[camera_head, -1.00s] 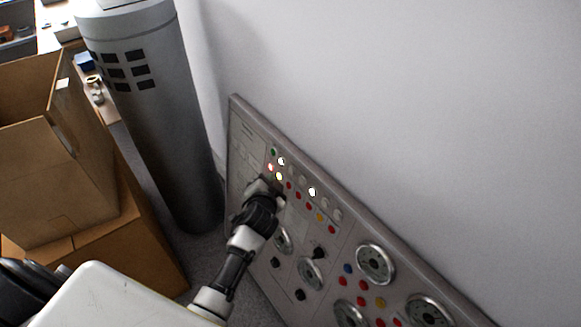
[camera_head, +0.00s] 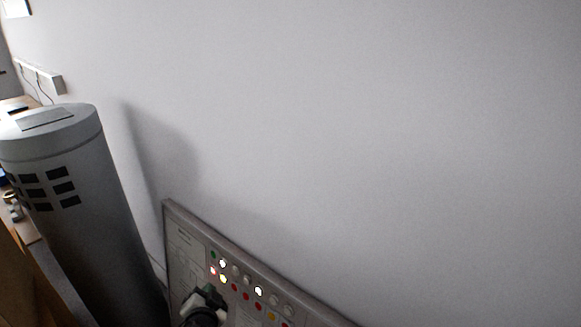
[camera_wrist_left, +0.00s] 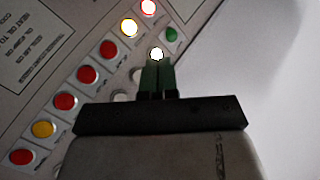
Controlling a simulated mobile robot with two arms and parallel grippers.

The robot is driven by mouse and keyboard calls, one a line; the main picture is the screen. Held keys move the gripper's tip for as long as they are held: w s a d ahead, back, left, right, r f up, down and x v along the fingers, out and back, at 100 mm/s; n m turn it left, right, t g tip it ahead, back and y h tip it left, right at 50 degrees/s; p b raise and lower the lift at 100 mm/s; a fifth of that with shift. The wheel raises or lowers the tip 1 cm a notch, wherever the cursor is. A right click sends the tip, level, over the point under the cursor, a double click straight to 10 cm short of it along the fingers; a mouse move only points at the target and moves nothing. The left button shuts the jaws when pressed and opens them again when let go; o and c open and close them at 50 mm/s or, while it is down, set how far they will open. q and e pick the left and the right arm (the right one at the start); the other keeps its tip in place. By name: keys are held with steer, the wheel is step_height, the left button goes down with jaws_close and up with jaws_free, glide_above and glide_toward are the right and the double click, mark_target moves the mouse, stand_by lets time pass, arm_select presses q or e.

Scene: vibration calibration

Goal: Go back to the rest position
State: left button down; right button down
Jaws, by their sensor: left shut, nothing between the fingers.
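The grey control panel (camera_head: 180,245) leans at the wall in the lower part of the head view, with rows of round buttons and lamps. My left gripper (camera_head: 210,291) is at the panel's upper left part, just below the lit lamps. In the left wrist view, the panel (camera_wrist_left: 95,22) fills the left side. There my left gripper (camera_wrist_left: 158,66) is shut and empty, its fingertips over or close to a lit white button (camera_wrist_left: 156,53). I cannot tell if they touch. A lit yellow button (camera_wrist_left: 129,27) and a green button (camera_wrist_left: 171,34) are close by. My right gripper is out of view.
A tall grey cylinder (camera_head: 85,215) with dark square openings stands left of the panel. Part of a brown box (camera_head: 18,285) shows at the lower left edge.

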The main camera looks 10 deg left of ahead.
arm_select(q)
steer(key=s+d+f+n+g+h, duration=0.1)
steer(key=s+d+f+g+h, duration=0.15)
steer(key=s+f, duration=0.85)
steer(key=s+d+f+g+h, duration=0.15)
steer(key=s+f+g, duration=0.45)
steer(key=f, duration=1)
steer(key=s+f+n+g, duration=0.1)
steer(key=s+f, duration=0.4)
steer(key=s, duration=0.9)
steer(key=s+f+n+g+p, duration=0.1)
steer(key=s+f+g, duration=0.2)
steer(key=s, duration=1.2)
step_height(320, 180, down, 3)
steer(key=shift+s+d+r, duration=0.1)
steer(key=shift+s+d, duration=0.15)
steer(key=shift+s, duration=0.05)
